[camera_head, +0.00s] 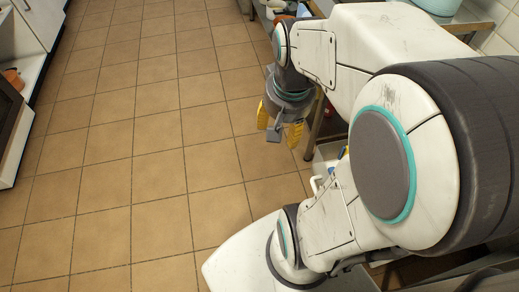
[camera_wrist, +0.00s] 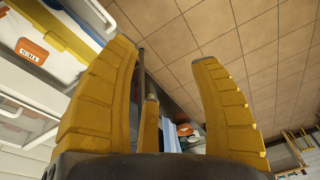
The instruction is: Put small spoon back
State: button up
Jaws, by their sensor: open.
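My gripper (camera_head: 280,128) hangs over the tiled floor in the head view, beside a table on the right. Its yellow fingers are spread apart and also show large in the wrist view (camera_wrist: 165,55). Nothing is held between the fingertips. I cannot make out a small spoon in either view.
Tiled floor (camera_head: 130,130) is open to the left of my arm. A white cabinet (camera_head: 40,20) and an orange object (camera_head: 12,78) are at the left edge. A teal container (camera_head: 437,6) stands at top right. The wrist view shows a container with an orange label (camera_wrist: 32,50).

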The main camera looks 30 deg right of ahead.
jog(key=s+a+n, duration=0.3)
jog(key=a+n, duration=0.4)
jog(key=a, duration=0.1)
jog(key=shift+s+r+t+y, duration=0.3)
jog(key=shift+s+t+y, duration=0.05)
jog(key=shift+t+y, duration=0.05)
